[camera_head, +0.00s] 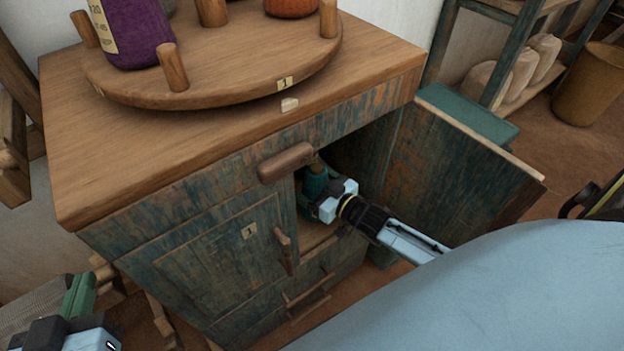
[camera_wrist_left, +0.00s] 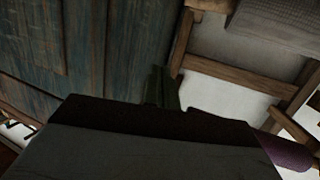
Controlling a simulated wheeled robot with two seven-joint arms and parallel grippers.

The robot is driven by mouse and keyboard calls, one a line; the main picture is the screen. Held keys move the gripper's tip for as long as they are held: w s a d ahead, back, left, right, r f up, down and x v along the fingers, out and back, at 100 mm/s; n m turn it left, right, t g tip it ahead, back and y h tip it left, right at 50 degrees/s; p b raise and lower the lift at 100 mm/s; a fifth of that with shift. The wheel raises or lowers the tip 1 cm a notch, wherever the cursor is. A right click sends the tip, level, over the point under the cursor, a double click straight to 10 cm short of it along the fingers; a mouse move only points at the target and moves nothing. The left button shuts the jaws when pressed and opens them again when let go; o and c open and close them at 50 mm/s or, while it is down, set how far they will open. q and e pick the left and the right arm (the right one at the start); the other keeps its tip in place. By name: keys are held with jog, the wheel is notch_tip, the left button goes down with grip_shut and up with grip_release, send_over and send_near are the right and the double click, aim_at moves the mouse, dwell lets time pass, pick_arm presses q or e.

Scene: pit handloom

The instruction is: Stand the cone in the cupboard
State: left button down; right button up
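The cupboard (camera_head: 190,215) stands in the middle of the head view, its right-hand door (camera_head: 450,165) swung open. A teal cone (camera_head: 315,183) with a brown tip is upright just inside the opening. My right gripper (camera_head: 322,200) reaches in through the opening and is up against the cone. Its fingertips are hidden, so I cannot tell whether they are closed on it or whether the cone's base touches the shelf. My left gripper (camera_head: 82,290) is at the lower left of the head view, away from the cupboard. Its green fingers (camera_wrist_left: 162,90) look together and empty in the left wrist view.
A round wooden board (camera_head: 220,90) with pegs lies on the cupboard top. A purple cone (camera_head: 135,30) and an orange item (camera_head: 290,5) are on it. The closed left door has a handle (camera_head: 284,250). A shelf (camera_head: 480,45) with pale bundles and a brown bin (camera_head: 590,85) stand behind right.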

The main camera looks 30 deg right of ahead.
jog(key=shift+r, duration=0.2)
jog(key=p+v, duration=0.2)
jog(key=v, duration=0.3)
jog(key=p+v, duration=0.2)
jog(key=v, duration=0.4)
jog(key=s+a+m+g+h, duration=0.1)
jog(key=s+a+g+h, duration=0.15)
jog(key=a+g, duration=0.3)
pick_arm(q)
jog(key=s+a+f+g+y, duration=0.3)
jog(key=s+a+f+g, duration=0.3)
jog(key=s+f+g, duration=0.4)
jog(key=shift+s+f+n+g, duration=0.4)
jog(key=shift+s, duration=0.6)
pick_arm(e)
jog(key=s+a+r+g+h, duration=0.1)
jog(key=s+a+r+g, duration=0.1)
jog(key=s, duration=0.4)
jog(key=s+a+r+g+h, duration=0.1)
jog(key=s+a+r+g, duration=0.1)
jog(key=s+r+g, duration=0.3)
jog(key=shift+s+a+r, duration=0.15)
jog(key=shift+s+r, duration=0.1)
jog(key=shift+s, duration=0.15)
pick_arm(q)
jog(key=shift+d, duration=0.1)
pick_arm(e)
jog(key=shift+w, duration=0.1)
